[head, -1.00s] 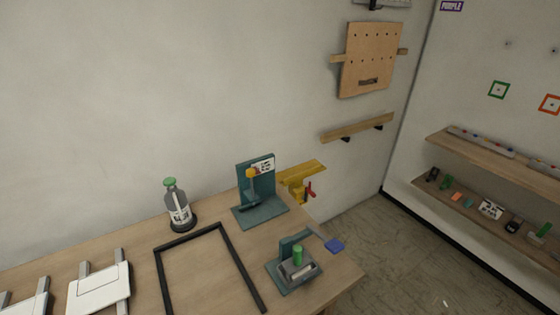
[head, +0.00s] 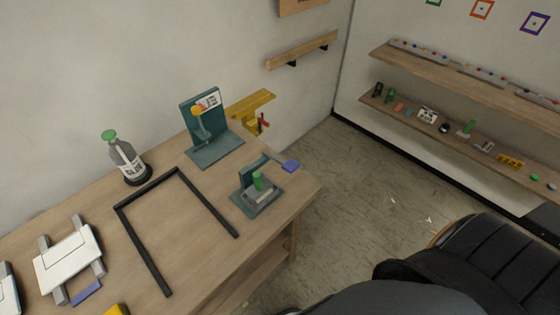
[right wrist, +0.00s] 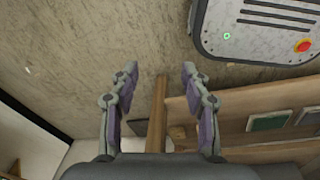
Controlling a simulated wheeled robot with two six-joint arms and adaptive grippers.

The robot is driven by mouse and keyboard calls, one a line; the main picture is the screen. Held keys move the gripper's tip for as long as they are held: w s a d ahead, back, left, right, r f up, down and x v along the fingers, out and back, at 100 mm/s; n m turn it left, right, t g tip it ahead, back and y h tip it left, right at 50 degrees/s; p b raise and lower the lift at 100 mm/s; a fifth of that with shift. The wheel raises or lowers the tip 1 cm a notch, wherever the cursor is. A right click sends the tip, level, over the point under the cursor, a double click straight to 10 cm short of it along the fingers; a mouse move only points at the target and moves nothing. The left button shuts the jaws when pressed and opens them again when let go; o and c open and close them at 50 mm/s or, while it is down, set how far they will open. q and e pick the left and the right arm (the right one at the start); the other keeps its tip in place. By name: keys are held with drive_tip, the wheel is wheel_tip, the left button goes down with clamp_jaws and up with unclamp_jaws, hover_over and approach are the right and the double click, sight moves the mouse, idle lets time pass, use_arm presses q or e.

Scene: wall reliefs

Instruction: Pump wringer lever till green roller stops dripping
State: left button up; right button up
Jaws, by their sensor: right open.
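The wringer (head: 256,199) stands near the right front corner of the wooden table in the head view. It has a teal base, an upright green roller (head: 258,181) and a grey tray-like part. Its lever ends in a blue paddle (head: 290,166) that sticks out to the right, by the table's edge. Drips are too small to make out. My right gripper (right wrist: 160,68) is open and empty in the right wrist view, over floor and wooden shelving, with no wringer in sight there. My left gripper is not in view.
A black frame (head: 207,203) lies on the table left of the wringer. A teal stand (head: 214,153) and a grey bottle with a green top (head: 124,158) stand behind. A yellow bracket (head: 250,108) juts from the wall.

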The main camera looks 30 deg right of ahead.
drive_tip(key=shift+c, duration=0.3)
clamp_jaws()
drive_tip(key=shift+d, duration=0.1)
idle(1.0)
